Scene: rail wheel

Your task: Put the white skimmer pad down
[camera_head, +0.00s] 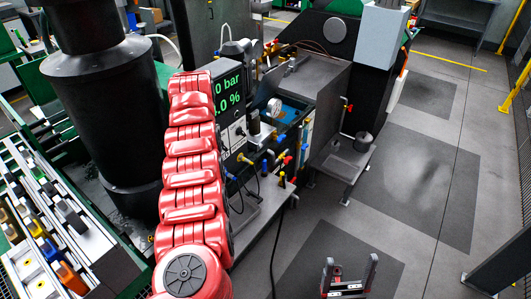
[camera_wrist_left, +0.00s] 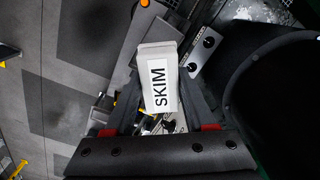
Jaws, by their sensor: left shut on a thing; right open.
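The white skimmer pad (camera_wrist_left: 146,59), a pale block with a label reading SKIM, is in the left wrist view. My left gripper (camera_wrist_left: 160,98) is shut on it, with a dark finger along each side. In the head view my red left arm reaches forward beside the display box, and its gripper and the pad cannot be made out there. My right gripper (camera_head: 348,276) is open and empty at the bottom of the head view, over the floor.
A display box (camera_head: 229,92) with green figures stands right of my left arm. Beyond it is a dark bench (camera_head: 318,80) with valves and hoses. A rack (camera_head: 38,215) with coloured handles is at the left, near a large black column (camera_head: 115,100).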

